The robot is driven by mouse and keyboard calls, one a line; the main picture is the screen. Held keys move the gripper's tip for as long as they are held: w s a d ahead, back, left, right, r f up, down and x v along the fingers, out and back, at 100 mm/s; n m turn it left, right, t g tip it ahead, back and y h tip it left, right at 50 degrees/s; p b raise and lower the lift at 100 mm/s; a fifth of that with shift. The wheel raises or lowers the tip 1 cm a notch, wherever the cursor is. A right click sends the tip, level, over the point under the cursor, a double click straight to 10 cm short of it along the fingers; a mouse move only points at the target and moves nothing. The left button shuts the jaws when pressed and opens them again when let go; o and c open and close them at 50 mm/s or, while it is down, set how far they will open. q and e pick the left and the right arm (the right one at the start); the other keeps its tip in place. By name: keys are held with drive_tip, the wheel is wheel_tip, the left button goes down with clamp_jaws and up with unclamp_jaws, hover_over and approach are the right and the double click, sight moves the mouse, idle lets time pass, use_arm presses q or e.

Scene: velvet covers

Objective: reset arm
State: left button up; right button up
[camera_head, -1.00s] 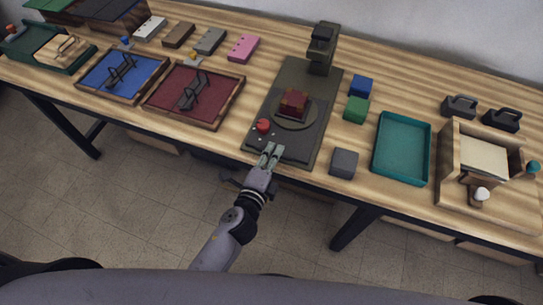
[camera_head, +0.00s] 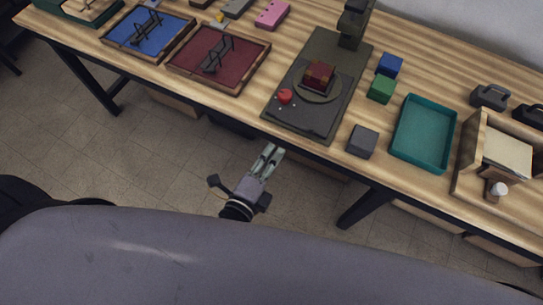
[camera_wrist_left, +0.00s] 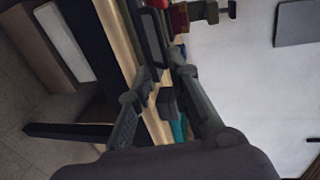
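My left gripper (camera_head: 267,160) hangs over the floor just in front of the table's front edge, pointing toward the dark machine (camera_head: 302,124). Its two fingers stand a little apart with nothing between them. In the left wrist view the fingers (camera_wrist_left: 163,70) also show a gap and hold nothing; the table edge and machine lie beyond them. The machine carries a red button (camera_head: 285,96) and a round plate (camera_head: 325,95) with a dark red and yellowish block (camera_head: 319,75) on it. My right gripper is not in view.
The wooden table (camera_head: 385,181) spans the view. On it are a red tray (camera_head: 240,78), a blue tray (camera_head: 130,37), a grey cube (camera_head: 362,141), a green cube (camera_head: 380,89), a blue cube (camera_head: 389,65), a teal tray (camera_head: 423,135) and a wooden box (camera_head: 468,172). Open floor lies in front.

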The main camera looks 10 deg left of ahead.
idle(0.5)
use_arm(q)
drive_tip(key=s+a+f+n+g+y, duration=0.1)
drive_tip(key=s+f+n+g, duration=0.15)
drive_tip(key=f, duration=0.65)
drive_tip(key=s+a+f+n+g, duration=0.2)
drive_tip(key=s+f+n, duration=0.1)
drive_tip(key=f, duration=0.6)
drive_tip(key=s+a+f+n+g+y, duration=0.1)
drive_tip(key=s+f+n+g, duration=0.15)
drive_tip(key=f, duration=0.65)
drive_tip(key=s+a+f+n+g+y, duration=0.1)
drive_tip(key=s+a+f+n+g, duration=0.2)
drive_tip(key=s+f, duration=0.6)
drive_tip(key=s+a+f+n+g+y, duration=0.1)
drive_tip(key=s+a+f+n+g, duration=0.3)
drive_tip(key=s+a+f+n, duration=0.3)
drive_tip(key=s+a+f, duration=0.1)
drive_tip(key=s+a, duration=0.1)
drive_tip(key=s, duration=0.2)
drive_tip(key=shift+a+f+n, duration=0.3)
drive_tip(key=shift+a+f, duration=0.05)
drive_tip(key=shift+a, duration=0.05)
